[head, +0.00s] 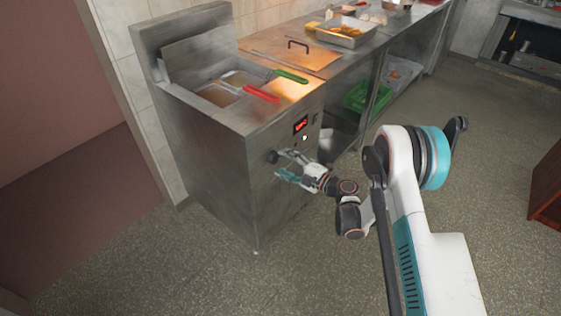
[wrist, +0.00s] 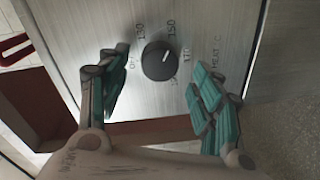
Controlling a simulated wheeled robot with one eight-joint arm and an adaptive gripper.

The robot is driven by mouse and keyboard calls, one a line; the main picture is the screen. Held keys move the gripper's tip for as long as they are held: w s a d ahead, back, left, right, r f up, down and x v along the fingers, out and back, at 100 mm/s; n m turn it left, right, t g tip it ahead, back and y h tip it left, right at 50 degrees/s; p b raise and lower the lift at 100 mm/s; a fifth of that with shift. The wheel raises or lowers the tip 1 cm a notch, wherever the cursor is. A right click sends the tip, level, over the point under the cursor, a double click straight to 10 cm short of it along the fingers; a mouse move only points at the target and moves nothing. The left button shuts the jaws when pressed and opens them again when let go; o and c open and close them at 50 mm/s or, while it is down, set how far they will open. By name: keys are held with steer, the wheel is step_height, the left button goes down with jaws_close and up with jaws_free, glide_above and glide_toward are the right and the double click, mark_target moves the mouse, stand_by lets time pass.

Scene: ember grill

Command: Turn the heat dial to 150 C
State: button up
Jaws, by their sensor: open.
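The heat dial (wrist: 158,62) is a round dark knob with a white pointer line on the fryer's steel front. In the wrist view the pointer slants to the upper right, seemingly between the 150 mark (wrist: 171,30) and the mark to its right, which is hard to read. Marks 130 and OFF lie on its left. In the head view the dial (head: 272,156) shows as a small dark knob. My gripper (head: 281,165) is open in front of it. In the wrist view its teal-padded fingers stand on either side of the dial, apart from it.
The fryer (head: 215,170) has a red display (head: 300,124) above the dial. A red handle (head: 262,94) and a green handle (head: 292,76) lie on its top. A counter with a food tray (head: 345,38) extends behind. The floor in front is clear.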

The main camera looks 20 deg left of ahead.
steer(key=shift+v, duration=2.3)
